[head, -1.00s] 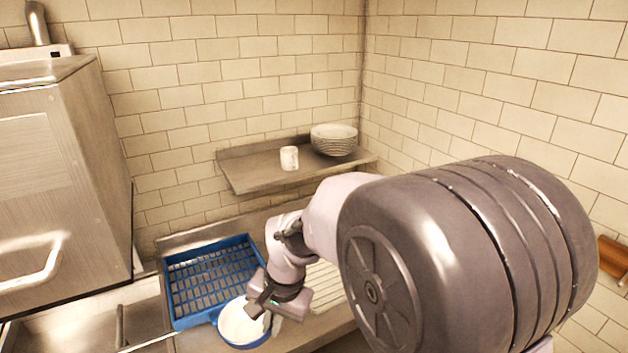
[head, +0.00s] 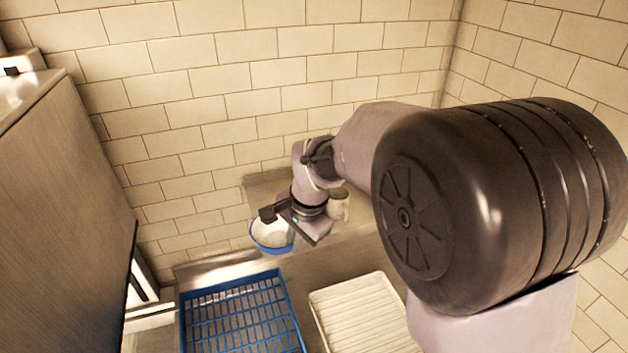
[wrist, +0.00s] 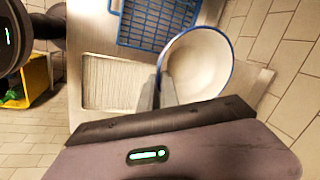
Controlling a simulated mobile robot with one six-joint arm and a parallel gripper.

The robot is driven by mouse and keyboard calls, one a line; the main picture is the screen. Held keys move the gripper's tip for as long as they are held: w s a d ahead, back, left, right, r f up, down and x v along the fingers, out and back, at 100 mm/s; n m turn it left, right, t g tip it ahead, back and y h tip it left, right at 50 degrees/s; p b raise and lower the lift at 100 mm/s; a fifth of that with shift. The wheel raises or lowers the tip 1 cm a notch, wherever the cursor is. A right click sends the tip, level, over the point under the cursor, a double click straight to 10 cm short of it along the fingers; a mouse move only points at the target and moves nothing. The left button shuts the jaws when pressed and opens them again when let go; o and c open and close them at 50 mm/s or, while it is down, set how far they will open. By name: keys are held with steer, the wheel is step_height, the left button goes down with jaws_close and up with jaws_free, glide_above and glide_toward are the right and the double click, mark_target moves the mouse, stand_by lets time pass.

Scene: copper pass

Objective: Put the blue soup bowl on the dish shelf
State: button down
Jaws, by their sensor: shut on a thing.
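The blue soup bowl (head: 271,238), white inside with a blue rim, hangs from my gripper (head: 284,218) in the head view. In the wrist view the bowl (wrist: 200,60) is large, with its rim between the two fingers of my gripper (wrist: 161,84), which is shut on it. The dish shelf (head: 262,187) is on the tiled back wall, partly hidden by my arm. The bowl appears near its left end; whether they touch I cannot tell.
A white cup (head: 340,205) stands on the shelf, right of my gripper. A blue rack (head: 187,320) and a white ribbed drainboard (head: 362,310) lie below on the counter. A steel machine (head: 60,210) stands left. A yellow bin (wrist: 38,72) shows in the wrist view.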

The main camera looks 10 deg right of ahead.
steer(key=w+p, duration=0.1)
steer(key=w, duration=0.2)
steer(key=w+d+p, duration=0.1)
steer(key=w, duration=0.3)
steer(key=w+d+f+p, duration=0.1)
steer(key=w, duration=0.3)
steer(key=shift+d, duration=0.15)
steer(key=shift+w+f, duration=0.25)
steer(key=f, duration=0.1)
steer(key=f+p, duration=0.1)
steer(key=shift+s+f, duration=0.2)
steer(key=shift+f, duration=0.15)
steer(key=shift+w+f, duration=0.25)
steer(key=shift+f, duration=0.05)
steer(key=shift+f, duration=0.1)
steer(key=c, duration=1.6)
jaws_free()
steer(key=shift+s, duration=0.1)
